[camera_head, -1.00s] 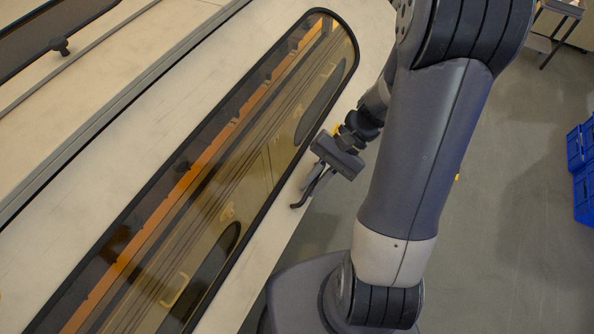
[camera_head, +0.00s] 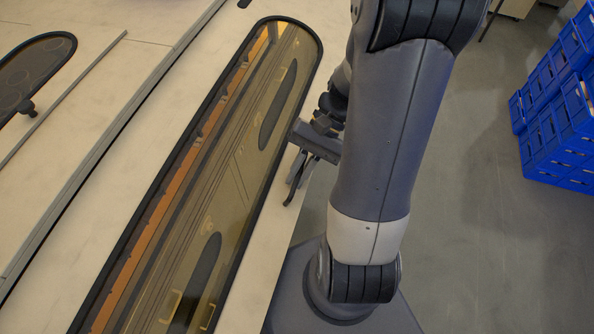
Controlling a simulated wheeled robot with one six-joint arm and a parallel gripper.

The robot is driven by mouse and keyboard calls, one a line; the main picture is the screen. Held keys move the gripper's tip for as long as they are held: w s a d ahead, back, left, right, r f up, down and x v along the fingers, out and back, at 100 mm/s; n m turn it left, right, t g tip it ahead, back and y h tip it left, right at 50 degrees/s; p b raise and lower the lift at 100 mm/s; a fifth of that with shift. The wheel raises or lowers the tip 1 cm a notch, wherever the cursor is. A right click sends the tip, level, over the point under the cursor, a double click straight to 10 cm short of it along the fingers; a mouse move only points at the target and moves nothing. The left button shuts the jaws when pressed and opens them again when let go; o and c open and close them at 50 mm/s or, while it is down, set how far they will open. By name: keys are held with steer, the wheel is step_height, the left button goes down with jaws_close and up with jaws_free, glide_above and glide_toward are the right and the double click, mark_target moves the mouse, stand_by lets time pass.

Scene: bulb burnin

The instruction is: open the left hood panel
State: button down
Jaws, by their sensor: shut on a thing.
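A pale hood panel (camera_head: 255,235) with a long, round-ended amber window (camera_head: 225,185) fills the middle of the head view. My gripper (camera_head: 294,182) is at this panel's right edge, beside the window. Its dark fingers point down and to the left. The gripper is shut on what seems to be the panel's handle. The handle is too small and dark to tell apart from the fingers. Dark fittings and an orange strip show through the window. I cannot tell whether the panel is raised.
A second pale panel with a dark window (camera_head: 38,62) and a black knob (camera_head: 28,108) lies at the far left, beyond a long grey rail (camera_head: 105,140). Stacked blue crates (camera_head: 560,110) stand on the floor at right. Grey floor (camera_head: 470,230) is clear right of my arm.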

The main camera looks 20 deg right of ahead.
steer(key=c, duration=1.8)
jaws_free()
steer(key=shift+d, duration=0.1)
steer(key=b+v, duration=0.1)
steer(key=v, duration=0.9)
steer(key=shift+w+d+r, duration=0.1)
steer(key=shift+w+r, duration=0.1)
steer(key=shift+r, duration=0.05)
